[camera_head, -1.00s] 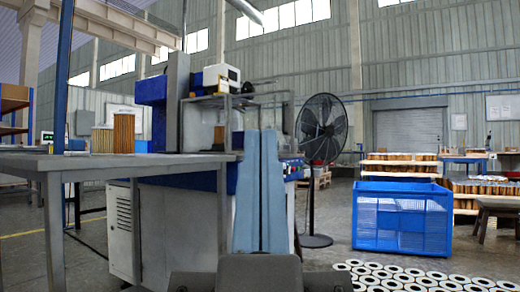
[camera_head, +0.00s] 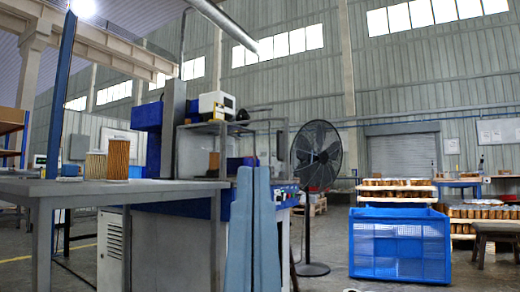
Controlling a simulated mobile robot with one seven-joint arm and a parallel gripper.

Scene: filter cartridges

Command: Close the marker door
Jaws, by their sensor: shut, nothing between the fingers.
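The marker machine (camera_head: 170,235) stands left of centre, with a blue and grey body, an upright column and a framed enclosure (camera_head: 205,128). A brown pleated cartridge (camera_head: 214,161) shows inside the enclosure. A thin frame stands out from its right side near the fan; I cannot tell surely whether this is the marker door or how far open it is. My gripper (camera_head: 253,168) shows as two long light-blue fingers, side by side and shut, with nothing between them. They hide part of the machine's front. I see no contact with the door.
A grey table (camera_head: 110,188) stands at left with pleated cartridges (camera_head: 118,159) on it. A black pedestal fan (camera_head: 316,155) stands close right of the machine. A blue crate (camera_head: 399,245) is further right, before shelves of cartridges. Floor between fan and crate is clear.

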